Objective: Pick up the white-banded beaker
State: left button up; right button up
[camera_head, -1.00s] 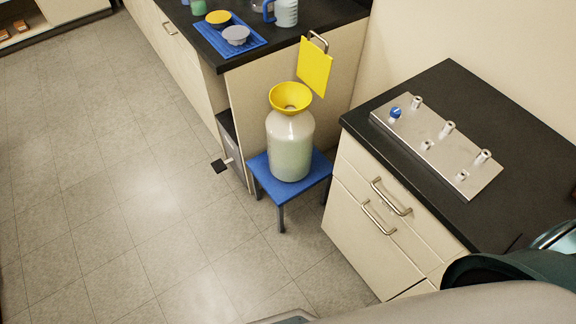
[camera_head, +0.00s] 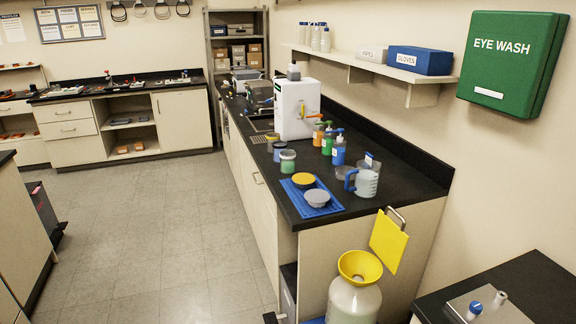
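I cannot clearly make out a white-banded beaker. On the black counter (camera_head: 350,205), a small jar with green contents and a pale upper part (camera_head: 288,161) stands behind the blue tray, with a small blue-and-grey jar (camera_head: 273,145) just behind it. A clear pitcher with a blue handle (camera_head: 366,184) stands right of the tray, beside a low clear dish (camera_head: 345,172). Any band on these is too small to tell. Neither of my grippers is in view.
A blue tray (camera_head: 292,197) holds a yellow-topped bowl (camera_head: 303,180) and a grey one (camera_head: 317,198). Several pump bottles (camera_head: 338,152) and a white machine (camera_head: 296,110) stand farther back. A large bottle with yellow funnel (camera_head: 355,300) stands at the counter's near end. The floor (camera_head: 180,230) left is clear.

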aim_at(287, 157)
jog(key=z, duration=0.4)
jog(key=i+j+z, duration=0.2)
jog(key=z, duration=0.15)
jog(key=i+j+z, duration=0.15)
jog(key=j+z, duration=0.15)
jog(key=i+j, duration=0.15)
jog(key=j, duration=0.2)
jog(key=i+j+z, duration=0.1)
jog(key=j, duration=0.25)
jog(key=i+j, duration=0.15)
jog(key=j, duration=0.25)
jog(key=i+j+z, duration=0.1)
jog(key=j, duration=0.25)
jog(key=i+j, duration=0.1)
jog(key=j, duration=0.3)
jog(key=i+j+z, duration=0.1)
jog(key=j, duration=0.3)
